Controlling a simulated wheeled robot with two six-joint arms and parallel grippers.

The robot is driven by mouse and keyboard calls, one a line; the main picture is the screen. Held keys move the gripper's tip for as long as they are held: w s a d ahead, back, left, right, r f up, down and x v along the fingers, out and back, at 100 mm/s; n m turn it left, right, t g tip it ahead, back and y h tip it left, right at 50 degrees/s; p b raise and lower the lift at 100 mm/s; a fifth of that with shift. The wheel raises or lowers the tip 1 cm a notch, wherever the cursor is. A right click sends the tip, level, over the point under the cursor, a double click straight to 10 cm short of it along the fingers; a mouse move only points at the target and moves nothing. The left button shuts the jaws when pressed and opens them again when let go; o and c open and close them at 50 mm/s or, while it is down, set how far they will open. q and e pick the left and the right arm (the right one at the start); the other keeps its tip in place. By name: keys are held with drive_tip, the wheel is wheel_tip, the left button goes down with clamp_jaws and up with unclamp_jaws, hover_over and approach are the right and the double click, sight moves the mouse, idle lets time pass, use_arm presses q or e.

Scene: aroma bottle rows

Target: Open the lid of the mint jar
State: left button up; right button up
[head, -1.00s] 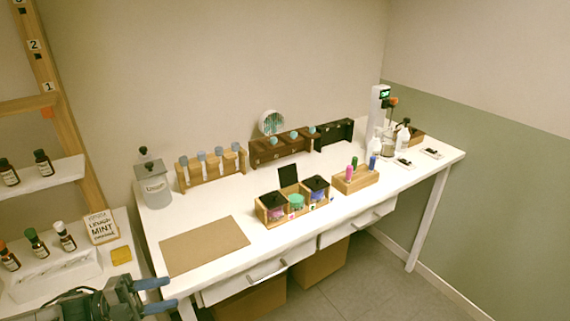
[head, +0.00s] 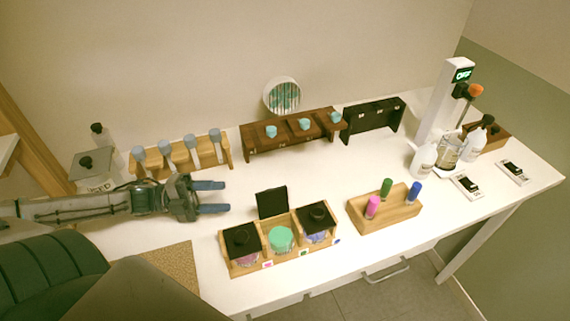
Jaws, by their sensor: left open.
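A wooden three-compartment box (head: 291,262) stands near the table's front edge with three jars in it. The middle jar (head: 281,239) shows a green, mint-coloured top, and a black square lid (head: 272,203) stands upright behind it. The left jar, with pink contents, has a closed black lid (head: 242,240). The right jar, with blue-purple contents, also has a closed black lid (head: 317,216). The small labels are too small to read. My left gripper (head: 215,197) is open and empty, left of the upright lid and apart from it. My right gripper is out of view.
A wooden rack with blue-capped tubes (head: 182,160) stands behind my left gripper. A dark brown rack (head: 292,135) is at the back. A wooden block with coloured bottles (head: 385,207) stands right of the jar box. The table between them is clear.

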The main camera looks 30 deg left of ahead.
sight(262, 194)
use_arm(q)
drive_tip(key=shift+w+d+b, duration=0.3)
drive_tip(key=shift+w+d, duration=0.15)
drive_tip(key=shift+w, duration=0.05)
drive_tip(key=b+x, duration=0.1)
drive_tip(key=x, duration=0.1)
drive_tip(key=shift+d+r+b, duration=0.1)
drive_tip(key=shift+d+b, duration=0.2)
drive_tip(key=shift+b, duration=0.05)
drive_tip(key=b+x, duration=0.2)
drive_tip(key=x, duration=0.4)
drive_tip(key=shift+w+d+r+b, duration=0.1)
drive_tip(key=shift+w+d+b, duration=0.05)
drive_tip(key=shift+d+b, duration=0.15)
drive_tip(key=shift+d, duration=0.1)
drive_tip(key=shift+w+d, duration=0.15)
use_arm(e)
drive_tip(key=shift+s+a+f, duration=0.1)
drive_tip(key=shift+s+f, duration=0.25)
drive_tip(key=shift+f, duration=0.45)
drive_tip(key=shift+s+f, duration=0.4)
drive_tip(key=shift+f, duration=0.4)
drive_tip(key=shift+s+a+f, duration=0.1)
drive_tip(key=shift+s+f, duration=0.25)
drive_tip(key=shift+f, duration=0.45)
